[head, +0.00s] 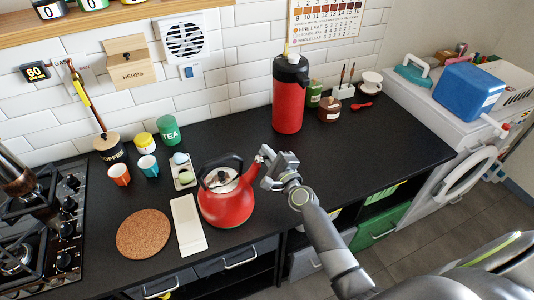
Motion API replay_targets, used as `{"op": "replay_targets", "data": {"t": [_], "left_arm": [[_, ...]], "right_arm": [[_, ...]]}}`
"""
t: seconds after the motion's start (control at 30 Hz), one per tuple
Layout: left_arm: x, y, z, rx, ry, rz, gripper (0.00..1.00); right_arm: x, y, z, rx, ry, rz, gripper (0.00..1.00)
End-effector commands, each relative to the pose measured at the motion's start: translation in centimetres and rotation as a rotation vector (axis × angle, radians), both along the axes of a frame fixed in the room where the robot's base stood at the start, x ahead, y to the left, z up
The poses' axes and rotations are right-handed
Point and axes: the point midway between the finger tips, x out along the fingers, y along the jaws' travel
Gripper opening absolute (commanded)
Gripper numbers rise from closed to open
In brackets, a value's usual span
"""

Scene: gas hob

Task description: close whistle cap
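A red kettle (226,206) with a black handle and a steel lid stands upright on the black counter. Its spout points up and to the right. The small whistle cap (259,159) is at the spout tip; whether it is up or down is too small to tell. My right gripper (266,168) is just right of the spout tip, its two grey fingers apart, one higher and one lower. Whether a finger touches the cap cannot be told. My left gripper is not in view.
A white spoon rest (188,224) and a cork mat (144,234) lie left of the kettle. The gas hob (40,235) is at the far left. A red flask (289,98) stands behind. The counter right of my gripper is clear.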

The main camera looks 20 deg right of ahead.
Motion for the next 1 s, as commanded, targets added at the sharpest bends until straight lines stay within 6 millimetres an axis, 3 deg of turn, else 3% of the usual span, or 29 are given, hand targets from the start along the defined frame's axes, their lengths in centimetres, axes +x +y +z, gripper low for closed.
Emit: {"op": "replay_targets", "data": {"t": [0.03,0.13,0.43,0.57,1.0], "left_arm": [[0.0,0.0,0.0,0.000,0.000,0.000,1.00],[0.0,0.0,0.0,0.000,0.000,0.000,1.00],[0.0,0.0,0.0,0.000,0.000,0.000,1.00],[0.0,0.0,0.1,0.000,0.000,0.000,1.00],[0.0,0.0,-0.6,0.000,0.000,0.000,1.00]], "right_arm": [[0.0,0.0,-0.1,0.001,0.002,0.000,0.14],[0.0,0.0,-0.1,0.000,0.001,0.000,0.26],[-0.1,0.0,0.0,-0.001,0.000,0.000,0.26],[-1.1,-0.2,-0.1,-0.001,0.001,0.000,0.26],[-9.7,-1.4,-0.3,0.000,0.002,-0.001,0.26]]}}
